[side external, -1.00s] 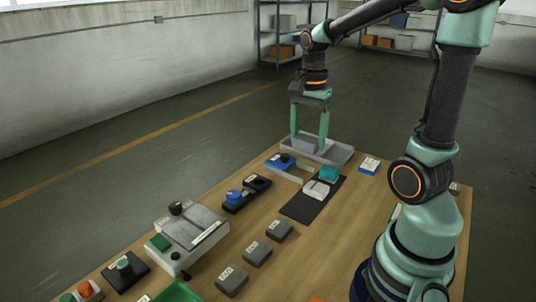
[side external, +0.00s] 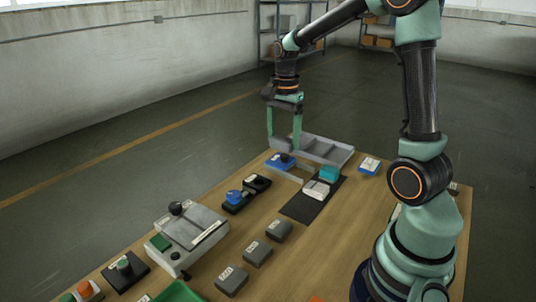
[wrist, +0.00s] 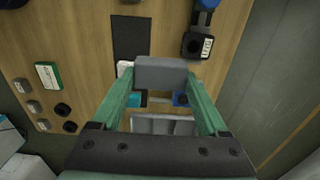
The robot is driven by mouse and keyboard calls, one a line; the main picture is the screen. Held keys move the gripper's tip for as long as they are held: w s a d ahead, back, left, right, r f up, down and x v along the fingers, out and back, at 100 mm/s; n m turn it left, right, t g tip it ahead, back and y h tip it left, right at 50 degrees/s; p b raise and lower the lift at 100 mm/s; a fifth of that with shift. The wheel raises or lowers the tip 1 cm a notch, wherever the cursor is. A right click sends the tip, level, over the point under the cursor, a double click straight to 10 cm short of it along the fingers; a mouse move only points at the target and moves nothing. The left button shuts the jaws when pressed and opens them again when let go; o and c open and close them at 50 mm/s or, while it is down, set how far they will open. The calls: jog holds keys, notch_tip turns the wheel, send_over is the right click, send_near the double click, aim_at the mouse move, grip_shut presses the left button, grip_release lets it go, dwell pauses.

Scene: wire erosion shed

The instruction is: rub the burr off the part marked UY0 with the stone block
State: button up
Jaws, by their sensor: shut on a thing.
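My gripper (side external: 283,146) is shut on a plain grey block, the stone block (wrist: 160,72), which shows across the fingertips in the wrist view. The gripper is above the table's far left edge, near the blue fixture with a black knob (side external: 279,162). In the side view the block is hard to make out between the fingers. A white part (side external: 316,190) lies on a black mat (side external: 297,209) beside a teal block (side external: 329,174). Several dark grey labelled blocks (side external: 257,253) stand in a row nearer the camera. I cannot read UY0 on any label.
A grey compartment tray (side external: 343,156) sits at the far end, right of my gripper. A black holder with a blue knob (side external: 236,198) and a grey machine box with a black knob (side external: 190,232) stand along the left edge. Bare wood lies right of the mat.

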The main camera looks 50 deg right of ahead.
jog(key=shift+w+a+f, duration=0.1)
jog(key=shift+w+f, duration=1.2)
jog(key=shift+f, duration=0.9)
jog(key=shift+w+a+f, duration=0.15)
jog(key=shift+w+f, duration=1.1)
jog(key=shift+f, duration=0.95)
jog(key=shift+w+a+f, duration=0.1)
jog(key=shift+w+f, duration=1.2)
jog(key=shift+f, duration=0.9)
jog(key=shift+s+f, duration=0.45)
jog(key=shift+f, duration=0.15)
jog(key=shift+c, duration=0.6)
jog(key=shift+s, duration=1.5)
jog(key=shift+w, duration=1.85)
jog(key=shift+w+d, duration=0.15)
jog(key=shift+w, duration=0.05)
jog(key=shift+s+d, duration=0.35)
jog(key=shift+s, duration=1.7)
jog(key=shift+w, duration=1.9)
jog(key=s, duration=0.4)
jog(key=w, duration=0.4)
jog(key=shift+w, duration=0.1)
jog(key=shift+a, duration=0.55)
jog(key=shift+s, duration=2.1)
jog(key=w, duration=0.4)
notch_tip(320, 180, up, 8)
